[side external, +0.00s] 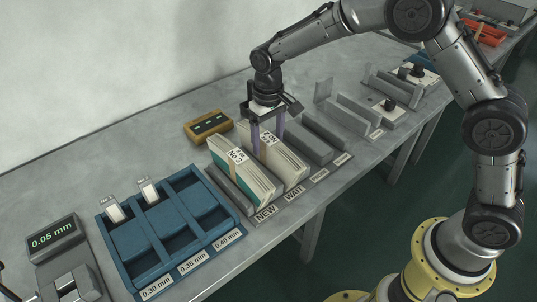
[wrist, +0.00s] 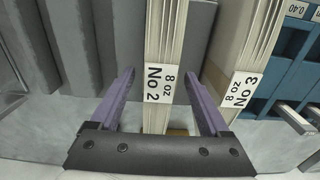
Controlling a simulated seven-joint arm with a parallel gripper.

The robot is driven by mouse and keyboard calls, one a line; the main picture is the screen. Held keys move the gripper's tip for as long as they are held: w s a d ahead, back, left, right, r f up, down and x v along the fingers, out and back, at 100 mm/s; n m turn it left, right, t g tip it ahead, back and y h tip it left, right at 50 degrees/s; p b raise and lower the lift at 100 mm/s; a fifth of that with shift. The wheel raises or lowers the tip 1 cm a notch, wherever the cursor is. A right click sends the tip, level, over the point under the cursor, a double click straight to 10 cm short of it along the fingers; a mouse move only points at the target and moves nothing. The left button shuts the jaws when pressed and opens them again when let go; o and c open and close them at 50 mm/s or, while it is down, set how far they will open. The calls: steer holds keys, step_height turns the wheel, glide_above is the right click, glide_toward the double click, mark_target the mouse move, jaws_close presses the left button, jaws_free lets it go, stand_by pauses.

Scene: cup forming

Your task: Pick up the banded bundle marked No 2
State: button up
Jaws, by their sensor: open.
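The bundle marked No 2 (side external: 284,166) is a stack of cream sheets with a white band label, standing in the rack slot labelled WAIT. It also shows in the wrist view (wrist: 172,40), its label reading "8 oz No 2". My gripper (side external: 267,143) is above and around this bundle. In the wrist view its two purple fingers (wrist: 160,82) are open, one on each side, with visible gaps to the stack. The bundle marked No 3 (side external: 256,186) stands beside it in the slot labelled NEW, close to one finger (wrist: 236,60).
A blue tray (side external: 190,256) with thickness labels lies left of the rack, a gauge (side external: 52,240) reading 0.05 mm beyond it. A yellow-brown box (side external: 208,125) sits behind the bundles. Empty grey slots (side external: 325,130) continue to the right.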

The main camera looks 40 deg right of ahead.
steer(key=shift+f, duration=1.7)
jaws_close()
steer(key=shift+r, duration=0.15)
